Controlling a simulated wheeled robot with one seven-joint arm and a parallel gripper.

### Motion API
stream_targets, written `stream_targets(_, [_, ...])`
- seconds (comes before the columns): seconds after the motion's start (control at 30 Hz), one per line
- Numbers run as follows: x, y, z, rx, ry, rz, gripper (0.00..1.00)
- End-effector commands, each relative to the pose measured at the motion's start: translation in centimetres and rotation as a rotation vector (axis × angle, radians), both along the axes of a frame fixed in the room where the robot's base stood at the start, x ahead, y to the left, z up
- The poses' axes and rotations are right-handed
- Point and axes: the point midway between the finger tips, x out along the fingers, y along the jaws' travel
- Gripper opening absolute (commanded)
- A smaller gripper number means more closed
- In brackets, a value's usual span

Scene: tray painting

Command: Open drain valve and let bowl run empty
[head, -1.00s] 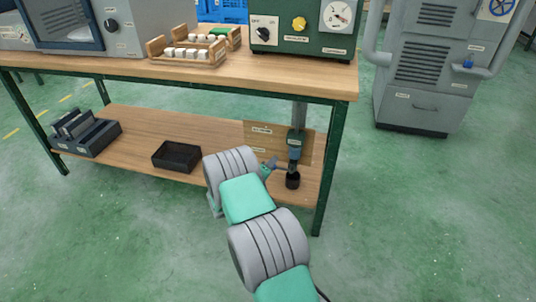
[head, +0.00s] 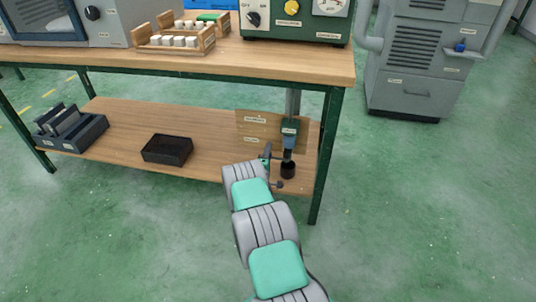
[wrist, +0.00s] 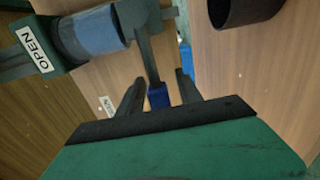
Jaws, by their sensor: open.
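The drain valve (head: 290,135) is a blue-grey body on a vertical pipe (head: 293,103) above the lower shelf, at its right end. In the wrist view its blue body (wrist: 95,35) sits beside a plate marked OPEN (wrist: 33,48). A grey lever with a blue tip (wrist: 158,96) reaches from the valve to between my gripper's fingers (wrist: 158,92). The fingers are open, one on each side of the tip; contact is not clear. A dark round cup (head: 288,170) stands below the valve. It also shows in the wrist view (wrist: 245,8). The bowl is not identifiable.
A black tray (head: 167,150) and a dark rack (head: 70,130) stand on the lower shelf (head: 120,115). The bench top (head: 290,62) overhangs the valve. A bench leg (head: 326,160) stands just right of it. A grey cabinet (head: 418,65) stands farther right. The floor in front is clear.

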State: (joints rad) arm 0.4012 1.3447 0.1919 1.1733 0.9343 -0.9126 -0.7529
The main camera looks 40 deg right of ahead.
Motion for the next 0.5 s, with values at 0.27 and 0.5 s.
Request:
stream_targets(0.27, [0.06,0.16,0.03,0.001,0.000,0.002,0.30])
stream_targets(0.5, [0.06,0.16,0.03,0.001,0.000,0.002,0.11])
